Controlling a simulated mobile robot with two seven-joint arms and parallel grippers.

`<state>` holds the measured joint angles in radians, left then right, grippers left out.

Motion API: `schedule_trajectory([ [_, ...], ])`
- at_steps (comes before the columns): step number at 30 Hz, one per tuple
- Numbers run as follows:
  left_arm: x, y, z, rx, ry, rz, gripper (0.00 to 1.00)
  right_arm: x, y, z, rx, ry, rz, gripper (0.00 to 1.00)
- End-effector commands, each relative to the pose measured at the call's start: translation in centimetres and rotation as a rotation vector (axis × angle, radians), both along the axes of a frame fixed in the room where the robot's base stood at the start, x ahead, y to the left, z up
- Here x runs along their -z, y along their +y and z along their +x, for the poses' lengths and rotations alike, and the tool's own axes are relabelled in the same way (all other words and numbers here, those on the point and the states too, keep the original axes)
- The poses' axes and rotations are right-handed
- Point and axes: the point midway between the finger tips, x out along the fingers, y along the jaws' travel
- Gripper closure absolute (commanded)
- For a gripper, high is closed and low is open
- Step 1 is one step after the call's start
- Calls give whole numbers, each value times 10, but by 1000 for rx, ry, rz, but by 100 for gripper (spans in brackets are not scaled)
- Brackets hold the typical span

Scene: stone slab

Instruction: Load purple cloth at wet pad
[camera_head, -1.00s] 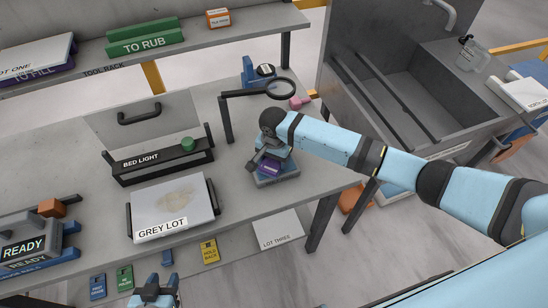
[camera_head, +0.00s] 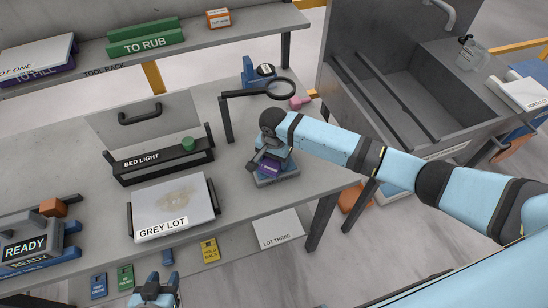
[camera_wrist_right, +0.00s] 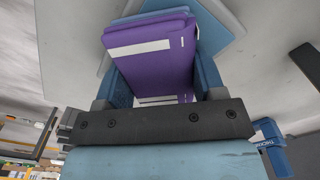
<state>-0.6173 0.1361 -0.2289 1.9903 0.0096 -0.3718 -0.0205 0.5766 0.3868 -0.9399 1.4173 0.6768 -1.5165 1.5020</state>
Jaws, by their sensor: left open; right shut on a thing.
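The purple cloth (camera_head: 270,168) is a small folded block with a pale label. My right gripper (camera_head: 267,158) is shut on it, and the right wrist view shows the cloth (camera_wrist_right: 155,65) between the two blue fingers. The cloth is at a low grey-blue pad (camera_head: 280,179) on the bench, likely the wet pad; its blue top also shows behind the cloth in the right wrist view (camera_wrist_right: 232,22). I cannot tell whether cloth and pad touch. My left gripper (camera_head: 157,280) is open and empty at the bottom edge, in front of the bench.
A magnifier on an arm (camera_head: 272,88) stands behind the pad. The bed light (camera_head: 160,160) and a GREY LOT slab (camera_head: 172,205) lie to the left. A sink (camera_head: 400,95) is at right. Tags, including HOLD BACK (camera_head: 210,250), hang along the bench front.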

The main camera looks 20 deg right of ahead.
Motion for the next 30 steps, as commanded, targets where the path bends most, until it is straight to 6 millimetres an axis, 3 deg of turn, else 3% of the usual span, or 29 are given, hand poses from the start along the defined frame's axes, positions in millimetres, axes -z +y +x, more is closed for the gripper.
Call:
schedule_trajectory([
  [11, -2, 0, 0, 0, 0, 0, 57, 1, 0, -2, 0, 4, -2, 56],
  [30, -51, 0, 0, 0, -1, 0, 57, -45, 0, -1, 0, 2, 1, 56],
])
